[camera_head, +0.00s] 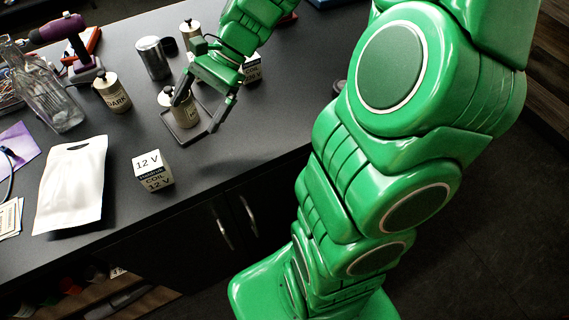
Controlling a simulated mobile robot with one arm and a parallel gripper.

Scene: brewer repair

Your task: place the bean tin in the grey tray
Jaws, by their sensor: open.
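A beige tin (185,117) with a dark-knobbed lid stands upright within the outline of the grey tray (196,146); its label is hidden, so I cannot read whether it is the bean tin. My gripper (196,116) is open, pointing down at this tin. One finger is in front of the tin's upper part, and the other is to its right, apart from it. A similar tin marked DARK (113,97) stands to the left, and another tin (190,35) stands behind.
A metal canister (153,60) stands behind the tray. A 12 V coil box (153,170) and a white pouch (71,187) are nearer the counter's front edge. A glass bottle (47,95) and purple drill (68,35) are left. A dark-and-white box (252,70) is right of my gripper.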

